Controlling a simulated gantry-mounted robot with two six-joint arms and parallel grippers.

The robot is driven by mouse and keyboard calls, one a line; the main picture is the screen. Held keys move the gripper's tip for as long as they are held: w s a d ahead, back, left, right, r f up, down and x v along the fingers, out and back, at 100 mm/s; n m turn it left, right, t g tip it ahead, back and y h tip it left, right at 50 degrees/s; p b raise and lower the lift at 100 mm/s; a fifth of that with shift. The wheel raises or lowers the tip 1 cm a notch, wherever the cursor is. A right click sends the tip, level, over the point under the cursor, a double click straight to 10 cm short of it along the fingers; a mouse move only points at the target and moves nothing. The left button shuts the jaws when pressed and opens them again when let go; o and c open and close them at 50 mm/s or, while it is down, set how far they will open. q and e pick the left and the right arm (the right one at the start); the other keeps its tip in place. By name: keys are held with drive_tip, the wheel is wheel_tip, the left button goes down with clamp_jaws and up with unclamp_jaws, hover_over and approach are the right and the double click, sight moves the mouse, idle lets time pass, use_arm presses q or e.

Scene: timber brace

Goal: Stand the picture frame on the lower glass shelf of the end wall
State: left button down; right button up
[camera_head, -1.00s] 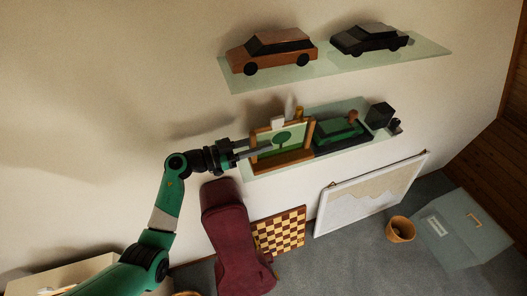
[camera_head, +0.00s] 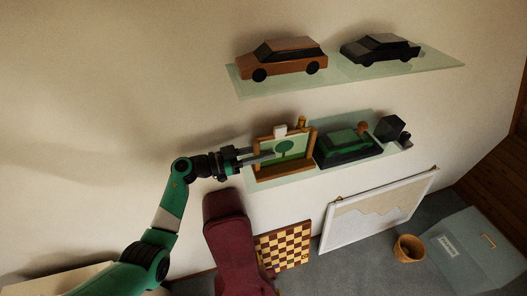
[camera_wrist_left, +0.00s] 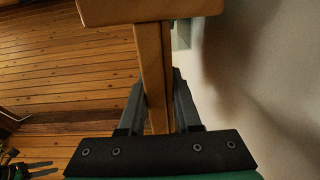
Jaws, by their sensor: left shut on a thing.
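The picture frame (camera_head: 260,161) has a wooden border and a green tree picture. In the head view it is upright at the left end of the lower glass shelf (camera_head: 297,174). Whether its base rests fully on the glass is not clear. My left gripper (camera_head: 262,156) reaches in from the left and is shut on the frame's left side. In the left wrist view, the fingers (camera_wrist_left: 157,100) straddle a wooden bar of the frame (camera_wrist_left: 151,62). Dark prongs, possibly my right gripper (camera_wrist_left: 40,168), show small at that view's lower left corner; their opening is unclear.
A green and black model (camera_head: 347,146) stands close right of the frame, with a dark cube (camera_head: 390,128) beyond. Two model cars stand on the upper shelf (camera_head: 340,82). A maroon padded object (camera_head: 232,235) is below.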

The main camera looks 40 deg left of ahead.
use_arm(q)
drive_tip(key=shift+f, duration=0.2)
idle(0.4)
drive_tip(key=c, duration=0.7)
unclamp_jaws()
drive_tip(key=shift+o, duration=0.9)
drive_tip(key=shift+f, duration=0.15)
drive_tip(key=v, duration=1.1)
drive_tip(key=shift+s+a, duration=0.15)
drive_tip(key=shift+s, duration=0.1)
